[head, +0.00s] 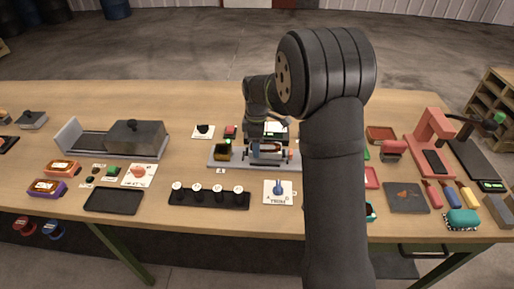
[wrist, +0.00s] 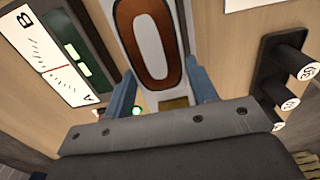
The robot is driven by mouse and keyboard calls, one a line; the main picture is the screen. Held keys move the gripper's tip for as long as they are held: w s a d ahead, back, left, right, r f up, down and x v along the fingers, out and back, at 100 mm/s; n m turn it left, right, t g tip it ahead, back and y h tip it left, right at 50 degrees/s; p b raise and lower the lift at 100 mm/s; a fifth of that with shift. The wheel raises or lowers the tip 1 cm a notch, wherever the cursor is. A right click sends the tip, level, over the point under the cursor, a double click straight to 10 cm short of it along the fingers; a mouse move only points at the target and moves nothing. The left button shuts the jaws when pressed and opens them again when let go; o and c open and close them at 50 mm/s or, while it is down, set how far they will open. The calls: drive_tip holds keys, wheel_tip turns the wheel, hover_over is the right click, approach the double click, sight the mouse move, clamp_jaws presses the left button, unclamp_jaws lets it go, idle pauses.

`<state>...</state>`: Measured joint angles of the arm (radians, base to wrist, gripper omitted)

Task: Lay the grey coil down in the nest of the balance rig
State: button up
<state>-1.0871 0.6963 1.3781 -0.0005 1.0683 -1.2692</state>
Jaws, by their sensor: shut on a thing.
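My gripper (wrist: 160,70) shows in the wrist view with its blue fingers on either side of the grey coil (wrist: 150,40), a pale grey elongated plate with a brown oval winding. It is shut on the coil. In the head view my gripper (head: 268,148) is low over the balance rig (head: 215,162), a grey base with a dark box at its left and orange parts at its right. The rig's A–B dial (wrist: 55,62) is left of the coil in the wrist view. The nest is hidden, and I cannot tell whether the coil touches it.
A black rack (head: 208,199) with several white-topped pegs stands in front of the rig. A printed card (head: 279,192) lies right of the rack. A black tray (head: 113,201) and a grey sliding fixture (head: 135,137) are at the left. A red stand (head: 432,135) is at the right.

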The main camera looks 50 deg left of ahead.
drive_tip(key=shift+f, duration=0.95)
drive_tip(key=shift+f, duration=0.2)
drive_tip(key=o, duration=1.1)
drive_tip(key=shift+o, duration=0.2)
drive_tip(key=shift+r, duration=0.1)
wheel_tip(320, 180, up, 12)
drive_tip(key=shift+r, duration=0.1)
